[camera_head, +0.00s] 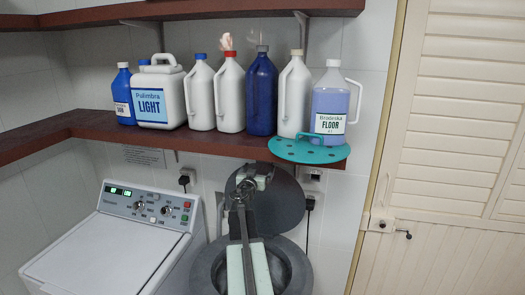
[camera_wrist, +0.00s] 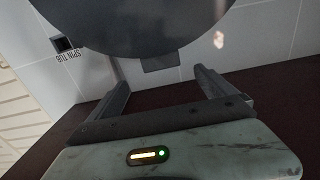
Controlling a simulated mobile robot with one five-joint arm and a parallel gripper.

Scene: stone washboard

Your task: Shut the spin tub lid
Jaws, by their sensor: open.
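The spin tub (camera_head: 302,268) is a dark grey round tub at the bottom centre of the head view. Its round dark grey lid (camera_head: 288,210) stands raised at the back of the tub, against the wall. In the wrist view the lid (camera_wrist: 135,20) fills the top as a large dark disc. My gripper (camera_head: 252,178) is in front of the lid near its upper part, and my arm hides part of the lid and tub. In the wrist view my gripper (camera_wrist: 160,82) has its two fingers apart with nothing between them. I cannot tell whether it touches the lid.
A brown shelf (camera_head: 215,143) just above holds several bottles and a teal perforated disc (camera_head: 285,150) over its edge. A white washing machine (camera_head: 105,255) stands left, a louvred door (camera_head: 450,120) right.

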